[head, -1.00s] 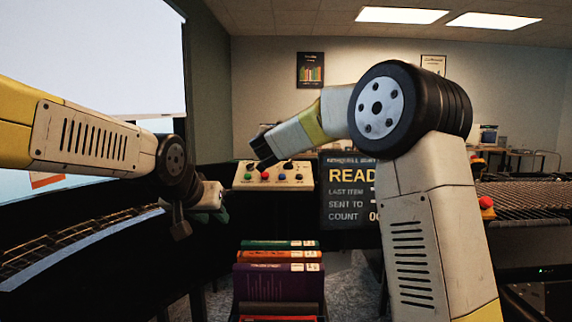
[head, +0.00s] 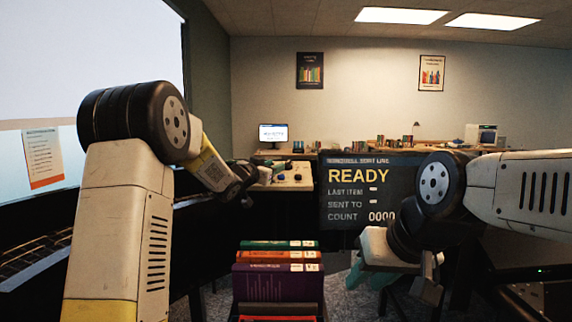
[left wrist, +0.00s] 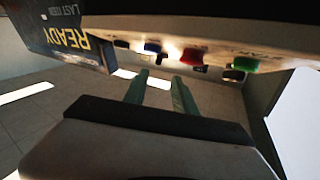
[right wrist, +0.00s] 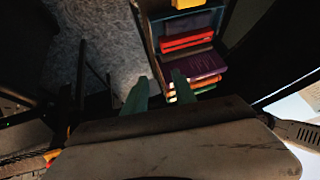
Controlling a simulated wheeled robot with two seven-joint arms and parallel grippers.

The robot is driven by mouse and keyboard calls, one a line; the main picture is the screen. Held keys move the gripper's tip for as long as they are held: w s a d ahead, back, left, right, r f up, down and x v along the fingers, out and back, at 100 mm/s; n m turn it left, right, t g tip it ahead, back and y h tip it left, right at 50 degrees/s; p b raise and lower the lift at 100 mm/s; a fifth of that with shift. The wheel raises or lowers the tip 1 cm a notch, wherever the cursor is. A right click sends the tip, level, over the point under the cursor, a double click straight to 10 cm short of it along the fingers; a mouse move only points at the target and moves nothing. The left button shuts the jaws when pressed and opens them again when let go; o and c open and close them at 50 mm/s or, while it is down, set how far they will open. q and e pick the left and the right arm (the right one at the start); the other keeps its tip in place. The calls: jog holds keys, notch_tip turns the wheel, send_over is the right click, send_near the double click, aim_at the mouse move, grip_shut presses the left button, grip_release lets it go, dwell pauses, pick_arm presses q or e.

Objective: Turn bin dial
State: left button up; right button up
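The beige control panel (head: 292,186) stands left of the screen, partly covered by my left gripper. In the left wrist view the panel's edge (left wrist: 240,28) crosses the top, upside down. A blue button (left wrist: 152,47), red button (left wrist: 192,57), green button (left wrist: 244,64) and dark knobs (left wrist: 233,75) stick out from it. I cannot tell which knob is the bin dial. My left gripper (head: 252,176) is at the panel's left side; its green fingers (left wrist: 158,92) are apart and empty, close to the buttons. My right gripper (right wrist: 158,90) is open and empty, low at the right.
The READY screen (head: 350,210) stands right of the panel. A stack of books (head: 278,275) is in front, below the panel. A large pale board with a notice (head: 42,158) is at the left. Desks (head: 400,147) are at the back.

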aim_at(287, 162)
pick_arm(q)
jog(key=shift+w+d+f+h, duration=0.15)
jog(key=shift+w+d+h, duration=0.25)
jog(key=shift+w+d, duration=0.1)
jog(key=x, duration=0.7)
jog(key=shift+c, duration=0.4)
grip_shut()
